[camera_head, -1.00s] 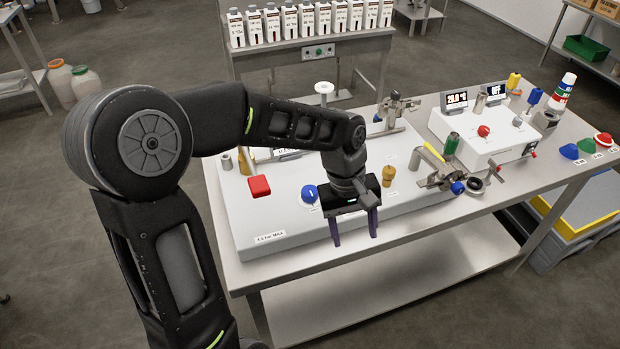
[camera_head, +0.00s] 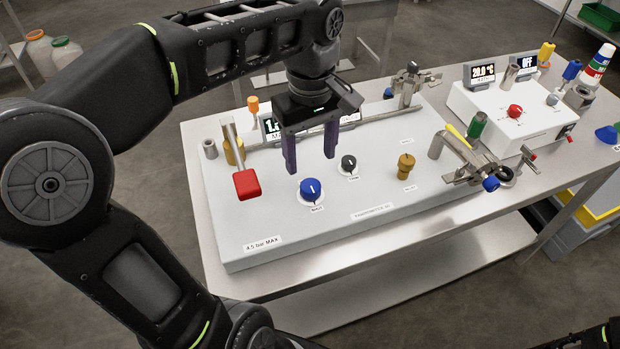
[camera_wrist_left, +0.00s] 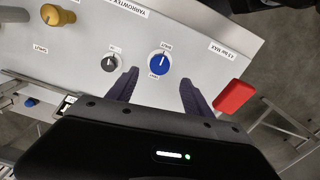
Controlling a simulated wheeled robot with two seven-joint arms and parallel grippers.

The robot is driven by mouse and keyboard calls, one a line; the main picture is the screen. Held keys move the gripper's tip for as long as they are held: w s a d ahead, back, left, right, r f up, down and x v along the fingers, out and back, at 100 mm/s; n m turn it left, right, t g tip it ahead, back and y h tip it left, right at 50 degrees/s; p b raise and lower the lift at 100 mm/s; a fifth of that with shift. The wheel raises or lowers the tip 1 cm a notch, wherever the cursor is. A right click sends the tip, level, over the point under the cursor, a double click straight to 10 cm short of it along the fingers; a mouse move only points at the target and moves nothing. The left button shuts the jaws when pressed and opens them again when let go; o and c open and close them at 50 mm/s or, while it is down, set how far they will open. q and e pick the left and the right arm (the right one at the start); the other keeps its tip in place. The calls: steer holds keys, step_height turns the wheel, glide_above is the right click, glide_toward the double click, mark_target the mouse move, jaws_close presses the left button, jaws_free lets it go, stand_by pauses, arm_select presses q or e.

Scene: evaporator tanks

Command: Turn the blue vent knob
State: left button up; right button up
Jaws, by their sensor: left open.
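The blue knob (camera_head: 311,189) with a white pointer line sits on the sloping top of the light grey panel (camera_head: 268,214). It also shows in the left wrist view (camera_wrist_left: 159,63), ahead of and between the two fingers. My left gripper (camera_head: 310,165) is open and empty, its purple fingers hanging above the panel just behind the blue knob in the head view. I see no contact with the knob. The gripper also shows in the left wrist view (camera_wrist_left: 158,88). My right gripper is not clearly visible; only a dark piece shows at the bottom right corner.
A black knob (camera_head: 348,163) stands close right of the blue knob. A red-handled lever (camera_head: 246,184) stands to the left. A brass knob (camera_head: 405,166) and pipe valves (camera_head: 462,160) lie farther right. A white control box (camera_head: 497,118) stands at the back right.

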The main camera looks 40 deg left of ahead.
mark_target(311, 185)
arm_select(q)
steer(key=shift+w+f, duration=0.1)
stand_by(0.3)
steer(key=shift+f, duration=3.9)
steer(key=shift+c, duration=0.2)
jaws_close()
